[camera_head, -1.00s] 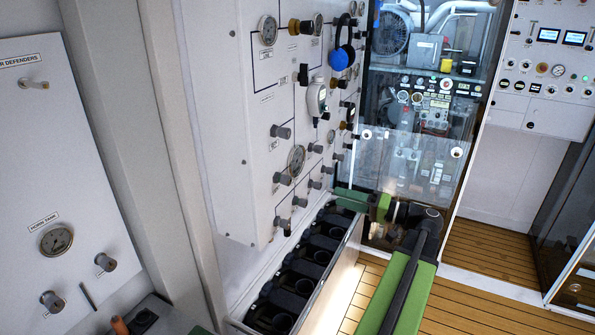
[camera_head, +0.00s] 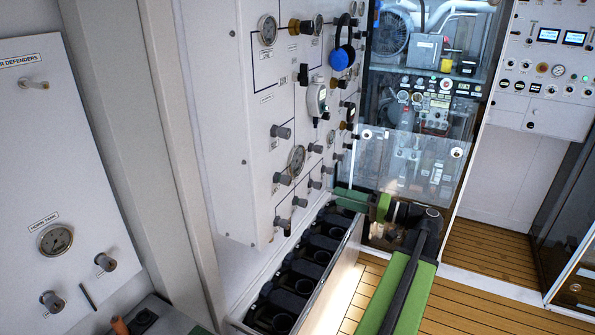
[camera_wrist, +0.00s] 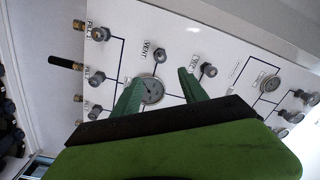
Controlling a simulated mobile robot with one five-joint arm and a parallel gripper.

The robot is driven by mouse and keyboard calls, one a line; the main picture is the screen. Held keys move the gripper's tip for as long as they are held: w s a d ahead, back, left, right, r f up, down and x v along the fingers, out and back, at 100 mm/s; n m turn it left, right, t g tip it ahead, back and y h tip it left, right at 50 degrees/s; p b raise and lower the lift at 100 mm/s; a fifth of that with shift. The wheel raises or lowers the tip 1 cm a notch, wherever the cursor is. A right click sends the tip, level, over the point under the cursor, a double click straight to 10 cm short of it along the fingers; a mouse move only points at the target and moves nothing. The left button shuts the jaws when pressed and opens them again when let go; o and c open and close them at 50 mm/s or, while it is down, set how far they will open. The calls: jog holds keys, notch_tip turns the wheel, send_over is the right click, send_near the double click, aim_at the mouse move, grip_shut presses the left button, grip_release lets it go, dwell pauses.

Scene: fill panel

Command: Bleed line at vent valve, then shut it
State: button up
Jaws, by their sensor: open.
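The vent valve (camera_wrist: 160,56) is a small grey knob beside a "VENT" label on the white panel in the wrist view. My gripper (camera_wrist: 160,77) is open, with one green finger on each side of the picture's middle. The knob appears just above and between the fingertips in that view, with nothing held. Whether the fingers touch the panel cannot be told. A round gauge (camera_wrist: 151,91) shows between the fingers, partly covered. In the head view my gripper (camera_head: 352,198) reaches left toward the lower part of the panel (camera_head: 222,130); I cannot pick out the vent knob there.
Another knob (camera_wrist: 208,70) sits close right of the right finger. Other knobs (camera_wrist: 100,34) line the panel. In the head view, blue ear defenders (camera_head: 340,58) hang on the panel and a row of black bins (camera_head: 300,285) stands below it. Open wooden floor (camera_head: 490,250) lies right.

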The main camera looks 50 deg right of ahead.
jog(key=n+p, duration=0.2)
jog(key=n, duration=1)
send_near(290, 180)
jog(key=shift+h, duration=0.3)
jog(key=x, duration=0.9)
jog(key=shift+w+a+r, duration=0.1)
jog(key=shift+w+a, duration=0.1)
jog(key=shift+a, duration=0.1)
grip_shut()
